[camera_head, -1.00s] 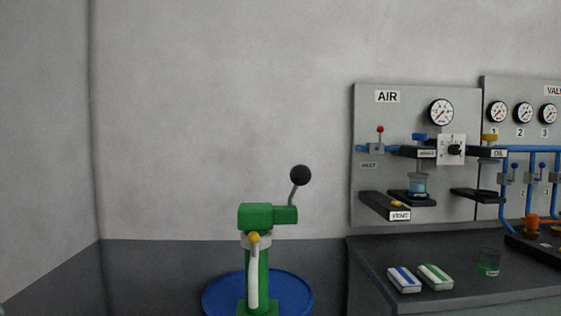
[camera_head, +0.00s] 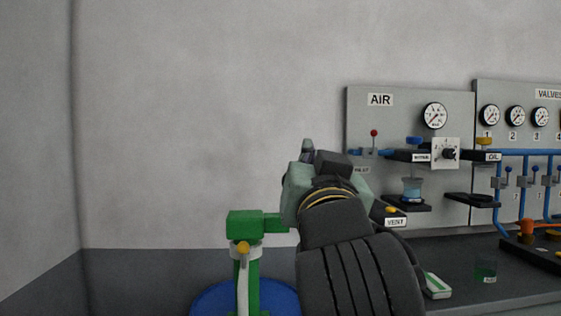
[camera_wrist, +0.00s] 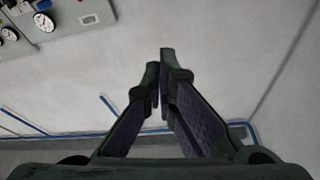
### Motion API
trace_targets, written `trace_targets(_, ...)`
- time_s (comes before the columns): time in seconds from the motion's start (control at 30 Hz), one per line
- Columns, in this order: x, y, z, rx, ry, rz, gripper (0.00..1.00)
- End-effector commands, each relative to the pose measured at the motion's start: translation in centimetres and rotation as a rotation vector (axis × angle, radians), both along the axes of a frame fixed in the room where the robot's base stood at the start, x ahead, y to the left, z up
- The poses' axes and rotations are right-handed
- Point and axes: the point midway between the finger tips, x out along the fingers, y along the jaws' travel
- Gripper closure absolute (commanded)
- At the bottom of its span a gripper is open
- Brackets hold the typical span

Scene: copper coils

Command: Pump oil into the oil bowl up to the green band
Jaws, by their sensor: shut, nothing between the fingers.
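The green pump (camera_head: 246,224) stands on a blue drum (camera_head: 208,302), with a white spout and a yellow tip at its front. My gripper (camera_head: 308,150) is raised at the pump's right, in front of where the lever and its black ball stand; both are hidden in the head view. The fingers are shut and empty, also in the wrist view (camera_wrist: 164,60), where no lever shows. A translucent green cup (camera_head: 485,271) stands on the bench at the right; I cannot tell whether it is the oil bowl. The OIL station (camera_head: 488,156) has a yellow knob.
The AIR panel (camera_head: 374,124) carries a gauge, a blue bowl (camera_head: 412,188) and an empty shelf (camera_head: 471,198) under the OIL station. My arm covers part of the bench (camera_head: 458,252). A green-striped box (camera_head: 436,286) lies there. The wall left of the pump is clear.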

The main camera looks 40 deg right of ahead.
Motion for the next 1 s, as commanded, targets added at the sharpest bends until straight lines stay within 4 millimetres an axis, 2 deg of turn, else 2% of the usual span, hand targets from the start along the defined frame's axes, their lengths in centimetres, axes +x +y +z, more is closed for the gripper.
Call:
trace_targets(0.07,-0.3,-0.6,0.1,0.008,0.004,-0.014,1.00)
trace_targets(0.17,0.4,-1.1,0.4,0.011,0.006,-0.014,1.00)
trace_targets(0.6,7.3,-6.1,3.0,0.009,0.007,-0.015,1.00)
trace_targets(0.8,7.6,-5.5,0.0,0.007,0.005,-0.013,1.00)
trace_targets(1.0,7.6,-5.2,-1.0,0.007,0.003,-0.012,1.00)
